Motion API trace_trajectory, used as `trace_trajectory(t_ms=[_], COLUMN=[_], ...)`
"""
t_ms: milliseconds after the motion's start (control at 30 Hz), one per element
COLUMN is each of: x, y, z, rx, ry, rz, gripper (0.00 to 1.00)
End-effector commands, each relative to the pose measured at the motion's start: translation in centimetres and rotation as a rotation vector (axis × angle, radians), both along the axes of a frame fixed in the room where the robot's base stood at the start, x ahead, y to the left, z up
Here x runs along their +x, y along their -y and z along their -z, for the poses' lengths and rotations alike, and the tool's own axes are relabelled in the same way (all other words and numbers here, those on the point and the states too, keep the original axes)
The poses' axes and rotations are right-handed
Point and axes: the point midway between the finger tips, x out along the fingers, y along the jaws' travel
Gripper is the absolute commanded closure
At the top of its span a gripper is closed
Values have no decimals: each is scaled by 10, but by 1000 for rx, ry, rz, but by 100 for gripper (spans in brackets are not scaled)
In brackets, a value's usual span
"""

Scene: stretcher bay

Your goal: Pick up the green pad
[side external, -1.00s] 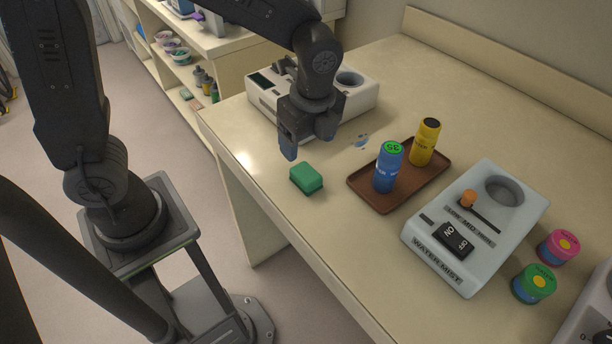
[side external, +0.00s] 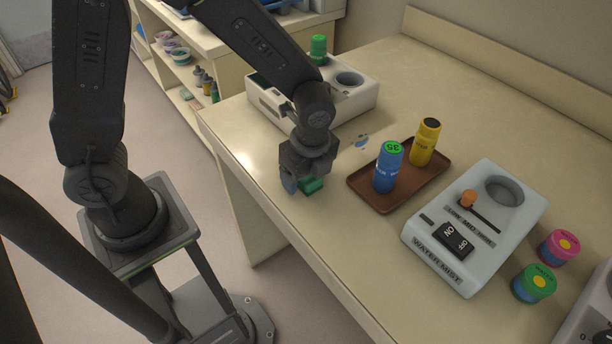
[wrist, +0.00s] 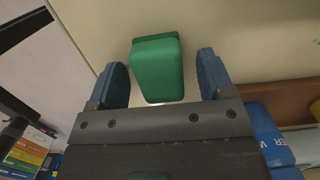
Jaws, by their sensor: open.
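The green pad (side external: 312,187) lies on the table near its front edge, left of the brown tray. My gripper (side external: 305,188) is down at the pad, and its fingers hide part of it in the side view. In the wrist view the green pad (wrist: 157,68) sits between the two blue fingertips of my gripper (wrist: 160,80). The jaws are open, with a gap visible on each side of the pad.
A brown tray (side external: 366,194) holds a blue bottle (side external: 388,167) and a yellow bottle (side external: 425,142). A white water mist device (side external: 425,246) is to the right, with pink (side external: 558,247) and green (side external: 534,284) jars. Another white device (side external: 355,103) stands behind my gripper.

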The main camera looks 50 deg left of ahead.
Motion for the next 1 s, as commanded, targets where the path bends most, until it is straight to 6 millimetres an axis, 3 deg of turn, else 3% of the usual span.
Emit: trace_trajectory(t_ms=[67, 567, 1000], x=[0, 0, 1], y=[0, 0, 0], z=[0, -1, -11], rx=[0, 0, 0], ry=[0, 0, 3], rz=[0, 0, 1], gripper=[29, 77, 78])
